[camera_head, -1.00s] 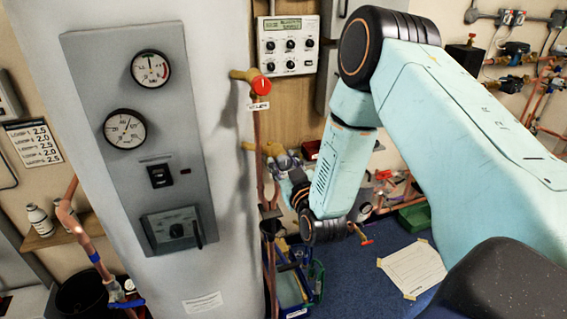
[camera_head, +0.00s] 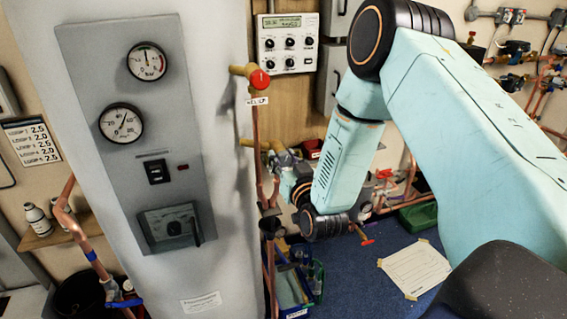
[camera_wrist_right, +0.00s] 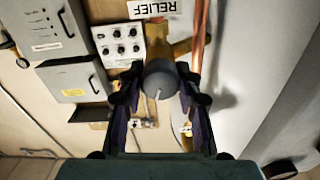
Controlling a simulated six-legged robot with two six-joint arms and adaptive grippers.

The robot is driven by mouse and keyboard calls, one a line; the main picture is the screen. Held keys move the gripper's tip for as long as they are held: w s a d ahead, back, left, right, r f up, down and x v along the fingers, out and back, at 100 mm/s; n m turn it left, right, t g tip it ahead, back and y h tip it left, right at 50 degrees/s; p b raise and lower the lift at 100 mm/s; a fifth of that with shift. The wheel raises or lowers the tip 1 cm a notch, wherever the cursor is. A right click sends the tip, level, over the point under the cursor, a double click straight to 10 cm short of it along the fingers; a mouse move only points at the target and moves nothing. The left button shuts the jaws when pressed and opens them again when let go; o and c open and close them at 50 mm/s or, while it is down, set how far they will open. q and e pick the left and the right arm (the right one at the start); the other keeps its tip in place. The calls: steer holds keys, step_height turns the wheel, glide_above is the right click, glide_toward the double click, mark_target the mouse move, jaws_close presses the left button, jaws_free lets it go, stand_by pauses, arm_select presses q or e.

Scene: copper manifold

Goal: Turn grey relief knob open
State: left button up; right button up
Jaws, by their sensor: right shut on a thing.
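The grey relief knob (camera_wrist_right: 160,80) shows in the right wrist view, round, with a pale line on its face. It sits on a brass valve body (camera_wrist_right: 184,46) beside an upside-down label reading RELIEF (camera_wrist_right: 152,9). My right gripper (camera_wrist_right: 158,90) is shut on the knob, one dark finger on each side. In the head view my right gripper (camera_head: 281,158) is at the lower brass fitting on the tank's right side, below a red-capped valve (camera_head: 259,79); the knob is largely hidden there. My left gripper is not in view.
A copper pipe (camera_head: 257,135) runs close beside the gripper. The white tank (camera_head: 232,215) carries a grey panel (camera_head: 80,70) with two gauges. A control box (camera_head: 288,45) hangs on the wall behind. A blue crate (camera_head: 300,290) stands on the floor below.

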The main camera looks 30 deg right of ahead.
steer(key=m+b, duration=0.1)
steer(key=m, duration=0.1)
steer(key=m+b, duration=0.1)
steer(key=m, duration=0.1)
steer(key=shift+f+m+b, duration=0.2)
steer(key=shift+m+b, duration=0.1)
steer(key=shift+s+d+m+b, duration=0.1)
steer(key=shift+m+b, duration=1.05)
steer(key=shift+m, duration=0.65)
steer(key=shift+r, duration=0.1)
steer(key=o, duration=1.2)
steer(key=shift+r, duration=0.1)
steer(key=shift+c, duration=0.2)
steer(key=v, duration=1.2)
